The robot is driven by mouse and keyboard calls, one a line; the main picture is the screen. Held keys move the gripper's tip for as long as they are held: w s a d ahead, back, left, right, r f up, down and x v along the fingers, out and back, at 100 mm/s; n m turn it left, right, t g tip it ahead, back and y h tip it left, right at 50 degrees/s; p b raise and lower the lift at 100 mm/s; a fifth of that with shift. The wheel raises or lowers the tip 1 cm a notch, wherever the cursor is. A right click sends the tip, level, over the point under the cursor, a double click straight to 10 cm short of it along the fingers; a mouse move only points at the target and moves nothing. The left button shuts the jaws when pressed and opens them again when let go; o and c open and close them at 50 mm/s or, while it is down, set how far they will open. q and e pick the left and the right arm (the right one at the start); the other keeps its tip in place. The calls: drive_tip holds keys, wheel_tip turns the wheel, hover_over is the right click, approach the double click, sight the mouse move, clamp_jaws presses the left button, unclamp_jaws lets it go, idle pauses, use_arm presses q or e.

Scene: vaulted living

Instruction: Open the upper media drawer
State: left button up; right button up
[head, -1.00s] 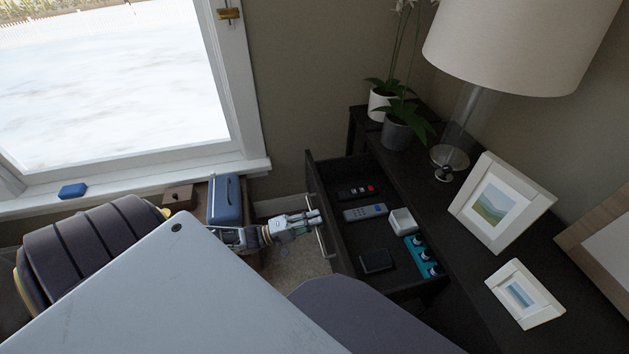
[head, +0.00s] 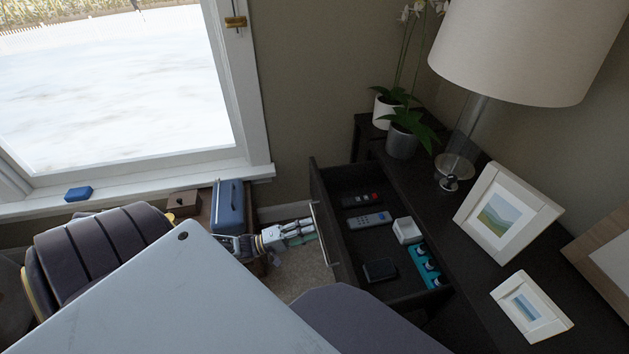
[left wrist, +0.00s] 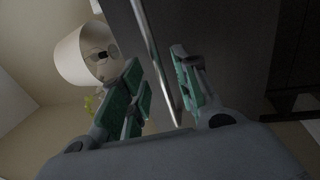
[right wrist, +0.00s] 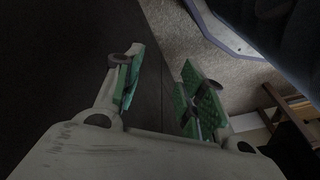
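The upper media drawer (head: 347,258) of the dark console stands pulled out, its inside showing in the head view. Its pale bar handle (head: 323,236) runs along the front face and also shows in the left wrist view (left wrist: 156,58). My left gripper (head: 312,229) is at the handle, just in front of the drawer face. In the left wrist view its green-padded fingers (left wrist: 162,90) are apart, with the bar between them in the picture and no clear contact. My right gripper (right wrist: 160,90) is open and empty beside a dark surface; it is hidden in the head view.
The drawer holds remotes (head: 370,219), a white box (head: 407,230), a black case (head: 380,270) and a teal tray (head: 424,262). A lamp (head: 517,50), plants and picture frames (head: 508,213) stand on top. A dark chair (head: 95,255) and blue case (head: 229,207) are at left.

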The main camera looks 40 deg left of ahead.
use_arm(q)
drive_tip(key=v, duration=0.8)
drive_tip(key=shift+s+a, duration=0.25)
drive_tip(key=shift+a, duration=0.05)
idle(0.4)
